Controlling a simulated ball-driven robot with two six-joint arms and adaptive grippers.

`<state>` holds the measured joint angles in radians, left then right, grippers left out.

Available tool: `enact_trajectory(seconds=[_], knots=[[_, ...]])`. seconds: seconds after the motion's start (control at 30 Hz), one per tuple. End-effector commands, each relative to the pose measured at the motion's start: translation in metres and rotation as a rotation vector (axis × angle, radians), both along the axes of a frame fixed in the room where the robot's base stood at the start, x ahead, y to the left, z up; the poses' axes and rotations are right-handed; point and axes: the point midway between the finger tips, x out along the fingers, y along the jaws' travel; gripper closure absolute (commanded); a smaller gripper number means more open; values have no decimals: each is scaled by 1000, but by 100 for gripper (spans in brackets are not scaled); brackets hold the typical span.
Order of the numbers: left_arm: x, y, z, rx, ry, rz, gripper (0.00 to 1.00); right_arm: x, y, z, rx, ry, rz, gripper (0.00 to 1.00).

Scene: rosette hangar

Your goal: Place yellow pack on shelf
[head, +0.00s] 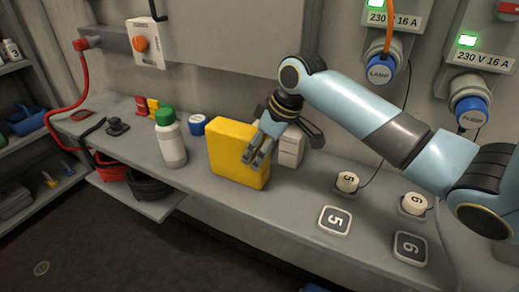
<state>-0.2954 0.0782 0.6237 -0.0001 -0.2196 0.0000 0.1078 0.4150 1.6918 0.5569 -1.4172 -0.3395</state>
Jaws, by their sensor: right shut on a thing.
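The yellow pack (232,160) is a thick upright block on the grey bench, or just above it; I cannot tell whether it touches. My right gripper (258,154) is shut on the pack's right part, with its fingers over the front face. The arm reaches in from the right. A grey shelf (140,196) shows below the bench's front edge, with dark and red coiled cables on its left part. Another shelf unit (32,142) stands at the far left. My left gripper is not in view.
A white bottle with a green cap (170,140) stands just left of the pack. Numbered plates (335,220) and knobs lie at the right. Cables hang from wall sockets.

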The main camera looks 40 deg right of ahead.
Motion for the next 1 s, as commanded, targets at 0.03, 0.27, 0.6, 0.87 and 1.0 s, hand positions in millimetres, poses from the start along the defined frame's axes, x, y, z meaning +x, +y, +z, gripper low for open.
enact_trajectory(seconds=[0.03,0.27,0.6,0.87,1.0], knots=[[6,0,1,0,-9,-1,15,0,0,0,0,-1,0,83],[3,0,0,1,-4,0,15,0,0,0,-1,1,0,28],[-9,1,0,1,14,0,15,0,0,1,-1,-1,1,18],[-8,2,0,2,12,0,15,-10,-7,31,-6,-4,2,18],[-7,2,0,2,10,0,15,-22,-12,61,-7,-3,2,18]])
